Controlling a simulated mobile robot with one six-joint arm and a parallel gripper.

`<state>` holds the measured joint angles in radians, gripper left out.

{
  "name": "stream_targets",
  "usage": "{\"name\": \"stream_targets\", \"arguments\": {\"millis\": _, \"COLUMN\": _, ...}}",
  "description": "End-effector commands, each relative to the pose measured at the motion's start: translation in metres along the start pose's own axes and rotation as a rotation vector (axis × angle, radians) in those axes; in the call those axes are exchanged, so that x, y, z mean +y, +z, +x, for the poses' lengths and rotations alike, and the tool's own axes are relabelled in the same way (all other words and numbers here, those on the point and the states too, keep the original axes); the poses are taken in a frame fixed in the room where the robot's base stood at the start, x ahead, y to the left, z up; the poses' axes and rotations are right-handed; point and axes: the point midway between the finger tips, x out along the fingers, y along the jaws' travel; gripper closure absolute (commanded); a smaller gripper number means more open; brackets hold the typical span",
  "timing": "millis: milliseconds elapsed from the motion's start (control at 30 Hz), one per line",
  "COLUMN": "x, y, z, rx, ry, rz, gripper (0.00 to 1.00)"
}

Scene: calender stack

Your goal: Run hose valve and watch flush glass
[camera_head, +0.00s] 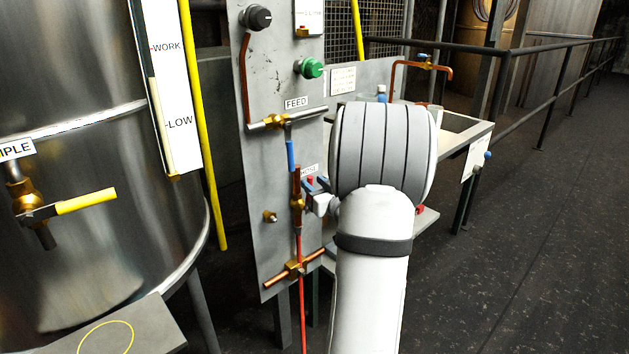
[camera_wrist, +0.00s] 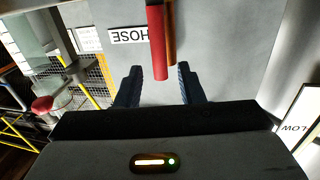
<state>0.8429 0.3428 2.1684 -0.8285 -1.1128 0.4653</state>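The hose valve's red handle (camera_wrist: 157,42) shows in the wrist view beside a copper pipe and an upside-down HOSE label (camera_wrist: 128,35). My gripper (camera_wrist: 158,84) is open, with its two dark blue fingers on either side of the handle's end. A gap shows on both sides, so it is not clamped. In the head view my gripper (camera_head: 314,188) is close to the panel, and my wrist partly hides the valve (camera_head: 297,203) and its label. A thin red hose (camera_head: 302,300) hangs below. I cannot identify the flush glass.
The upright grey panel (camera_head: 276,85) also carries a FEED valve with a blue handle (camera_head: 291,156), a green knob (camera_head: 312,68) and a black knob (camera_head: 257,17). A steel tank (camera_head: 80,200) with a yellow-handled valve (camera_head: 85,202) stands left. The floor (camera_head: 540,230) at right is clear.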

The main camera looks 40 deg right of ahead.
Motion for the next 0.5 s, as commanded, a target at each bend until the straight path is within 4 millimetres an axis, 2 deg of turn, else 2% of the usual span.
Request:
{"name": "stream_targets", "arguments": {"millis": 33, "x": -0.002, "y": 0.002, "z": 0.009, "rx": 0.001, "ry": -0.004, "rz": 0.0, "gripper": 0.65}}
{"name": "stream_targets", "arguments": {"millis": 200, "x": -0.001, "y": 0.001, "z": 0.026, "rx": 0.001, "ry": -0.002, "rz": 0.0, "gripper": 0.65}}
{"name": "stream_targets", "arguments": {"millis": 500, "x": -0.001, "y": 0.0, "z": 0.031, "rx": -0.001, "ry": 0.0, "rz": 0.0, "gripper": 0.65}}
